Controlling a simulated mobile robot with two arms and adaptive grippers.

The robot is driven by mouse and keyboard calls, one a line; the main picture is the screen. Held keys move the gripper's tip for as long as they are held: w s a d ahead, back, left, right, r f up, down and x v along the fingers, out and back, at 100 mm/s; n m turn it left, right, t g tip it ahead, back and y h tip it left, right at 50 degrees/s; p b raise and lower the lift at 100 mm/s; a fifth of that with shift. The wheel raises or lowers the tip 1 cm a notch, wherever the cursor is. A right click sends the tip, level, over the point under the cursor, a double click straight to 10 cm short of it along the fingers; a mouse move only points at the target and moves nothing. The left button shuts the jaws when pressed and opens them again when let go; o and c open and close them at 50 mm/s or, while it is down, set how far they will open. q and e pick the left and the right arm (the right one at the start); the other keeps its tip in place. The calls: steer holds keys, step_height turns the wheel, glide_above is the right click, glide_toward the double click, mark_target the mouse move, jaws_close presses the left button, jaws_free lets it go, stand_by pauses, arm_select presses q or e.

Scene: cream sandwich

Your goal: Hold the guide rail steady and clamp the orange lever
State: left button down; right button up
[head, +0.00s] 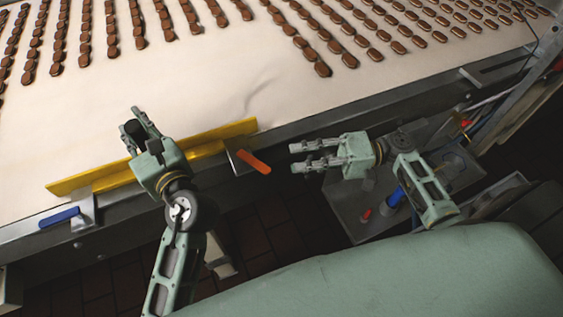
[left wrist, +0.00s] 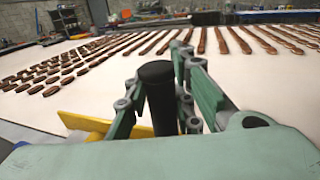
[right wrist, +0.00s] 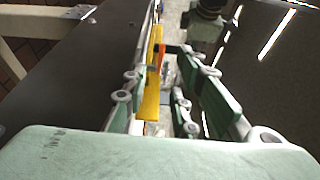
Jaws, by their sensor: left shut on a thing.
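The yellow guide rail (head: 95,180) lies along the front edge of the conveyor belt in the head view. My left gripper (head: 139,122) is shut on a black upright post (left wrist: 158,97) at the rail. The rail also shows behind it in the left wrist view (left wrist: 85,122). The orange lever (head: 253,161) sits on a metal bracket near the rail's right end, sticking out over the belt's edge. My right gripper (head: 311,157) is open and empty, to the right of the lever and apart from it. In the right wrist view the lever (right wrist: 162,57) appears beyond the fingers.
A blue lever (head: 59,216) sits on another bracket at the rail's left end. Rows of brown cream sandwiches lie on the far part of the pale belt (head: 230,85). A grey metal platform with blue and red parts (head: 393,197) stands below my right arm.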

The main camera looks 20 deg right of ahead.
mark_target(254, 165)
steer(key=shift+v, duration=1)
steer(key=shift+c, duration=0.5)
